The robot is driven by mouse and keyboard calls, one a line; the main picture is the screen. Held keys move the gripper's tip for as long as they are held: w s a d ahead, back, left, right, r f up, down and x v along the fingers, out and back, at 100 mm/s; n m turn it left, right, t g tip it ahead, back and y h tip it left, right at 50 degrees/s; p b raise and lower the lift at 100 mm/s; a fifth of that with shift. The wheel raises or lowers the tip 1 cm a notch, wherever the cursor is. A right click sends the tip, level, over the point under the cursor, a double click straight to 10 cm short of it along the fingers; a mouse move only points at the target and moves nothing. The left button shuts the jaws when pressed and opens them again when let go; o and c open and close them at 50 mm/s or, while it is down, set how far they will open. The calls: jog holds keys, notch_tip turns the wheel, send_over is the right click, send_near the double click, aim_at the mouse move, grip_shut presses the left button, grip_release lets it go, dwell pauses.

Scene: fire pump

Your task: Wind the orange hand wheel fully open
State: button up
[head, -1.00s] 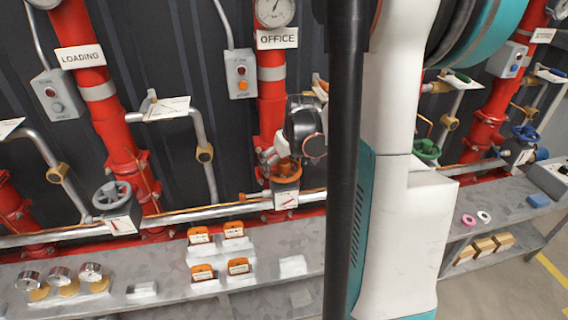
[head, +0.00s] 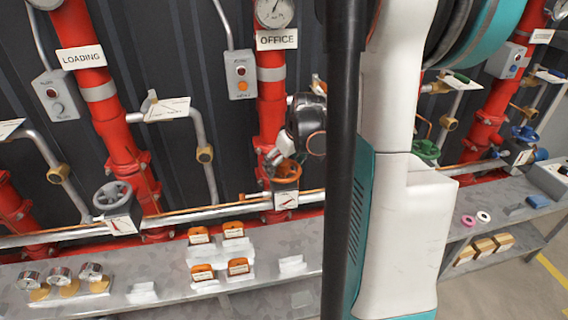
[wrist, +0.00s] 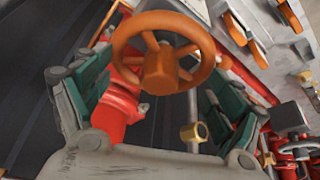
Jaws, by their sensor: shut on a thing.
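The orange hand wheel (head: 287,170) sits on the valve at the foot of the red OFFICE pipe in the head view. In the wrist view the wheel (wrist: 168,60), with its rim, spokes and hub, fills the space between the fingers. My gripper (head: 280,158) is at the wheel from above. The exact contact points are hard to see. A white plate with a red pointer (head: 286,200) is below the wheel.
A grey wheel (head: 113,195) stands to the left, with green (head: 426,150) and blue (head: 525,134) wheels to the right. Orange tags (head: 238,266) and gauges (head: 61,275) lie on the grey bench. A control box (head: 241,75) is above left of my gripper.

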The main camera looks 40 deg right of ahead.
jog(key=n, duration=0.2)
jog(key=n+y, duration=0.1)
jog(key=n, duration=0.1)
jog(key=n+y, duration=0.1)
jog(key=n, duration=0.1)
jog(key=shift+s+d+f+g, duration=0.1)
jog(key=shift+f+g, duration=0.15)
jog(key=shift+g, duration=0.05)
jog(key=shift+n+y, duration=0.3)
jog(key=n+g+y, duration=0.1)
jog(key=n, duration=0.3)
jog(key=shift+d+n+b, duration=0.1)
jog(key=shift+n+b, duration=0.2)
jog(key=shift+n, duration=0.1)
jog(key=shift+c, duration=0.2)
jog(key=shift+n+g+y, duration=0.5)
jog(key=shift+n, duration=0.9)
jog(key=shift+n+g, duration=0.5)
jog(key=shift+n, duration=0.6)
jog(key=n+g, duration=0.1)
jog(key=n, duration=0.2)
jog(key=n+g, duration=0.1)
jog(key=n, duration=0.1)
jog(key=shift+w+n, duration=0.2)
jog(key=shift+n, duration=0.2)
